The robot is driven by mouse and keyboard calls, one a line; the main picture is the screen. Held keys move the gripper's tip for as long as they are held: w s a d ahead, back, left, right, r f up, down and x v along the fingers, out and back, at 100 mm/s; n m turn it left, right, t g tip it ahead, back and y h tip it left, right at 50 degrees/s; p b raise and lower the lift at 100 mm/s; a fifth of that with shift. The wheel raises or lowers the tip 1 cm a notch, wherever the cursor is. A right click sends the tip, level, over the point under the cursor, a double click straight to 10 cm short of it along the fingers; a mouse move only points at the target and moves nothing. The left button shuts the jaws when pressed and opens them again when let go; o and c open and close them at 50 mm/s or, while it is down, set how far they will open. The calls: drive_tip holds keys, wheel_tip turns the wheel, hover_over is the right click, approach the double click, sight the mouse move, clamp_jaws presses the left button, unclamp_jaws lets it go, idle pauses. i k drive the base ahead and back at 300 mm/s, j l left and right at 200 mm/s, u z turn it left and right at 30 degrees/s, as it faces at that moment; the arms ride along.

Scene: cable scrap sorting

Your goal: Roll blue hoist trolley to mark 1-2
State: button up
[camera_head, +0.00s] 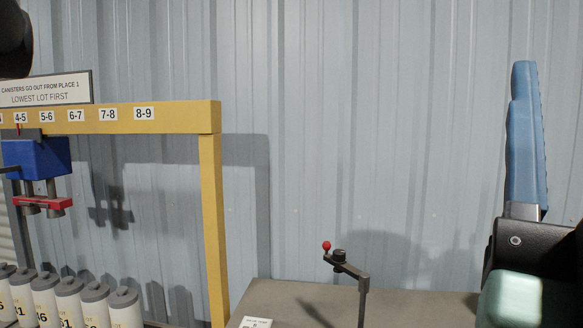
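The blue hoist trolley (38,157) hangs under the yellow beam (170,117) at the left, about below the mark 4-5 (20,117). Two dark rods run down from it to a red crosspiece (42,203) with dark grey parts below. A bar sticks out from its left side and is cut off by the picture edge. Mark 1-2 is outside the picture. My gripper (525,130) stands upright at the far right, with long blue fingers seen edge-on, far from the trolley. The gap between the fingers cannot be made out.
Several grey-capped canisters (70,300) stand in a row below the trolley. A yellow post (213,220) holds the beam's right end. A crank with a red knob (326,246) stands on a grey table (410,306). A sign (44,90) sits above the beam.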

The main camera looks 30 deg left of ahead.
sight(28, 157)
drive_tip(key=u, duration=2.55)
drive_tip(key=i+l, duration=0.1)
drive_tip(key=i, duration=1.25)
drive_tip(key=i+l, duration=0.1)
drive_tip(key=i, duration=1.25)
